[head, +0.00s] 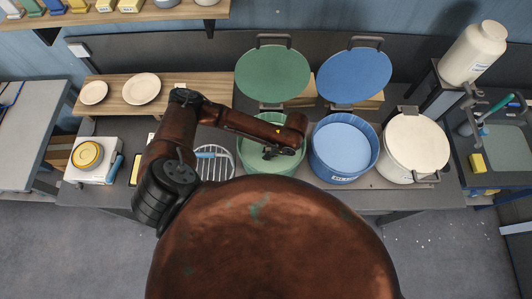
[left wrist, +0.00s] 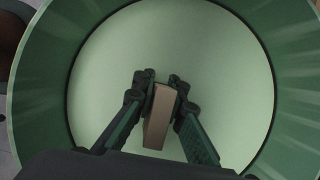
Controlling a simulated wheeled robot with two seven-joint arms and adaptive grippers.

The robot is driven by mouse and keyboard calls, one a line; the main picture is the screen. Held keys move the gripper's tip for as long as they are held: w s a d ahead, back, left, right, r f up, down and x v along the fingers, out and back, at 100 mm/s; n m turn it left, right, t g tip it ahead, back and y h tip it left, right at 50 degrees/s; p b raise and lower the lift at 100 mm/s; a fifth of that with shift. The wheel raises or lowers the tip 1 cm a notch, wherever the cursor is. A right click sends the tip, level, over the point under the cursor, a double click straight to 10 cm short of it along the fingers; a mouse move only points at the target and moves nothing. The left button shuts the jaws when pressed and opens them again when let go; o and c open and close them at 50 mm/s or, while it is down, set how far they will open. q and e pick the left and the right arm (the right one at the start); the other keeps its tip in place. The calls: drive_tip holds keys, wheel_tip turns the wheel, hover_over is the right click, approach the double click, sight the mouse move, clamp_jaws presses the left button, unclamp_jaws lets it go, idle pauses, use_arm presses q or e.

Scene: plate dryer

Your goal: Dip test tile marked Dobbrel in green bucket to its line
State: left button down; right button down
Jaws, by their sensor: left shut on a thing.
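The green bucket (head: 262,170) stands open on the counter, its green lid (head: 272,73) raised behind it. My left arm reaches over it from the left, with the left gripper (head: 270,153) down in the bucket's mouth. In the left wrist view my left gripper (left wrist: 160,80) is shut on a tan, block-like tile (left wrist: 159,118). Pale green liquid (left wrist: 215,70) fills the round view inside the green bucket wall (left wrist: 292,75). I cannot tell how deep the tile's lower end sits. No marking or line is readable on it. My right gripper is not in view.
An open blue bucket (head: 338,176) with a raised blue lid (head: 354,76) stands right of the green one. A closed white bucket (head: 415,148) is further right. A wire rack (head: 217,170) lies to the left. Plates (head: 141,88) rest on a wooden board.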

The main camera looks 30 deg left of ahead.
sight(268, 149)
use_arm(q)
drive_tip(key=shift+f, duration=0.1)
idle(0.3)
drive_tip(key=shift+f+p, duration=0.3)
drive_tip(key=shift+p, duration=0.05)
idle(0.6)
idle(0.6)
drive_tip(key=shift+r+p, duration=0.4)
drive_tip(key=shift+p, duration=0.05)
drive_tip(key=shift+r+p, duration=1.85)
drive_tip(key=shift+p, duration=0.3)
drive_tip(key=shift+r+p, duration=0.85)
drive_tip(key=shift+p, duration=0.1)
drive_tip(key=shift+r+p, duration=0.95)
drive_tip(key=shift+r, duration=3.05)
